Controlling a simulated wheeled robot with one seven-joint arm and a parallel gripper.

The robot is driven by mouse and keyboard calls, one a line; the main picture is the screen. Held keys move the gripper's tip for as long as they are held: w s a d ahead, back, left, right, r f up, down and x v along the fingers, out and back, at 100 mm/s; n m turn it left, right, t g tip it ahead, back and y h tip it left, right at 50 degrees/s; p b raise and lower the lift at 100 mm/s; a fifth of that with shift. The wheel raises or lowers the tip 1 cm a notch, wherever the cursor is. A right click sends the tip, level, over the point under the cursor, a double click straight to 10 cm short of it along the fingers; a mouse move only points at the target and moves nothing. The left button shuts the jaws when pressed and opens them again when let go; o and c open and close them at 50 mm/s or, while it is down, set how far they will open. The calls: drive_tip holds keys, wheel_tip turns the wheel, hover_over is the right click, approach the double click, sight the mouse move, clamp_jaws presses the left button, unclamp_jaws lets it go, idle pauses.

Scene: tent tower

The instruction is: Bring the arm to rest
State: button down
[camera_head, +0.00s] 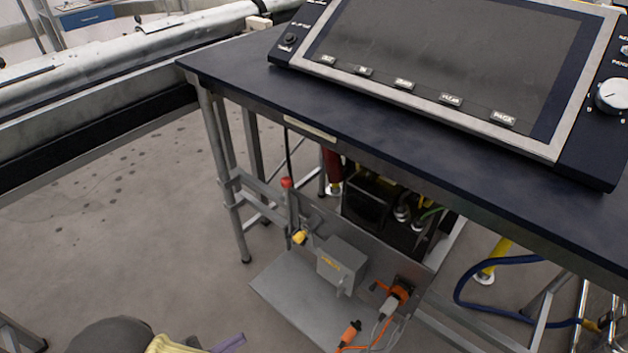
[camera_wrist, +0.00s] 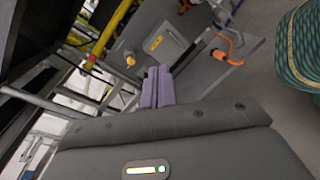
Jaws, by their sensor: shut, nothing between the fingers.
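My gripper (camera_wrist: 158,86) shows in the wrist view as two lavender fingers pressed together, with nothing between them. The grey gripper body fills the bottom of that view. In the head view a lavender finger end (camera_head: 229,343) shows at the bottom edge. My arm is low in front of the desk, at the bottom left of the head view, and most of it is out of frame.
A dark desk (camera_head: 225,62) carries a large screen console (camera_head: 440,55). Below it stand a grey box (camera_head: 341,266) and an orange plug (camera_head: 397,297) with cables. A green coil (camera_wrist: 303,50) is at right in the wrist view. Open floor (camera_head: 130,240) lies left.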

drive_tip(key=w+d+r+m+g+y+p, duration=0.2)
drive_tip(key=d+r+m+p, duration=0.4)
drive_tip(key=d+r+p, duration=0.4)
drive_tip(key=w+d+r+m+g+y+p, duration=0.3)
drive_tip(key=d+r+m+y+p, duration=0.3)
drive_tip(key=r, duration=1.5)
drive_tip(key=w+d+r+m+g+y+p, duration=0.3)
drive_tip(key=d+r+m+p, duration=0.4)
drive_tip(key=d+r+p, duration=0.9)
drive_tip(key=shift+w+r+y+p, duration=0.3)
drive_tip(key=shift+w+y+p, duration=0.45)
drive_tip(key=shift+w, duration=0.2)
